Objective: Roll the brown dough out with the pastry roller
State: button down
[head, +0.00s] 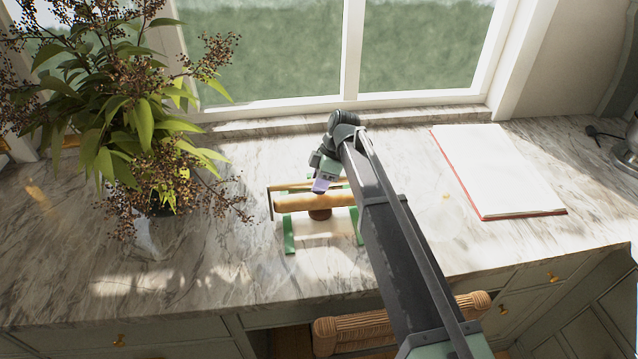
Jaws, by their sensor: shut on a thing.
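The pastry roller (292,203) is a light wooden cylinder lying left to right above a white board with green side rails (289,238). A thin wooden bar with a dark bracket at its left end runs behind it. The brown dough (320,214) shows as a small round piece just under the front of the roller; the rest of it is hidden by the roller. My gripper (321,184) is over the roller from behind, its pale fingertips shut at the roller's assembly. The exact grip point is too small to tell.
A leafy potted plant (130,130) stands on the left of the marble counter (240,275). A white board with a red edge (495,170) lies at the right. The window (350,60) is behind. A rattan basket (345,335) is below the front edge.

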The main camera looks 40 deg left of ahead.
jog(key=shift+f, duration=0.3)
